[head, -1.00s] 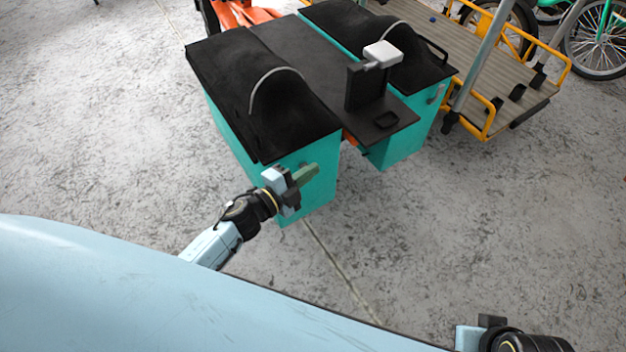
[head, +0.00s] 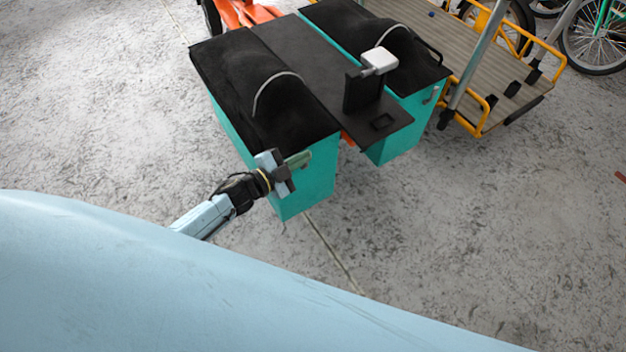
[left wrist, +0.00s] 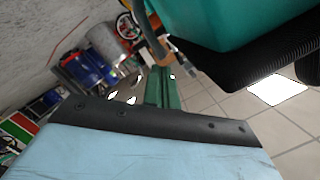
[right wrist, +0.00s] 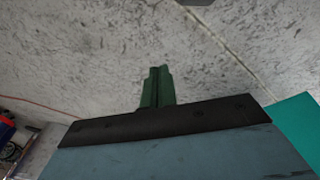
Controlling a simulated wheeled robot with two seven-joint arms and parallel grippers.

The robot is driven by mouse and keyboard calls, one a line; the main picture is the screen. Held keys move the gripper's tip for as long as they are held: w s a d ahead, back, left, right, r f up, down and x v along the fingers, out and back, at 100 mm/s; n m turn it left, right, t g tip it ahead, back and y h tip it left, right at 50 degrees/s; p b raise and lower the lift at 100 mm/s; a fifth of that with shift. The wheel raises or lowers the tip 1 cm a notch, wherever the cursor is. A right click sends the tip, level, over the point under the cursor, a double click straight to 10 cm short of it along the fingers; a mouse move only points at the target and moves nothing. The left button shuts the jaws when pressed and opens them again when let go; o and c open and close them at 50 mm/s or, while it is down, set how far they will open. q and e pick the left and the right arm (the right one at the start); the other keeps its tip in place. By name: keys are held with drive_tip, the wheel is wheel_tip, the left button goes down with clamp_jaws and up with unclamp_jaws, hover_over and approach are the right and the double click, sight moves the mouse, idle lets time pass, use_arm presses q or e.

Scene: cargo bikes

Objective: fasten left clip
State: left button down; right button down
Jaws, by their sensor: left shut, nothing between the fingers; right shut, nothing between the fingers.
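The left teal pannier box (head: 318,182) hangs at the cargo bike's rear under a black lid (head: 230,75). My left gripper (head: 300,159) is at this box's near face, close under the lid edge. Its green fingers (left wrist: 163,88) are shut and empty. In the left wrist view a grey strap-like piece with a tan end (left wrist: 160,60) is just beyond the fingertips; I cannot tell whether they touch. The left clip is not clearly visible in the head view. My right gripper (right wrist: 157,88) is shut and empty over bare floor, and is outside the head view.
A black rack plate (head: 375,125) with a white-topped post (head: 379,60) lies between the boxes. A yellow-railed cargo bed (head: 490,70) stands at right. The floor in front is clear.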

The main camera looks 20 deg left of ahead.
use_arm(q)
drive_tip(key=shift+w+a+r+n, duration=0.1)
drive_tip(key=shift+w+a+n, duration=0.15)
drive_tip(key=shift+n, duration=0.15)
use_arm(e)
drive_tip(key=shift+s+d+f, duration=0.1)
drive_tip(key=shift+s+f, duration=0.55)
drive_tip(key=shift+f, duration=0.15)
use_arm(q)
drive_tip(key=shift+s+p, duration=0.1)
drive_tip(key=shift+p, duration=0.25)
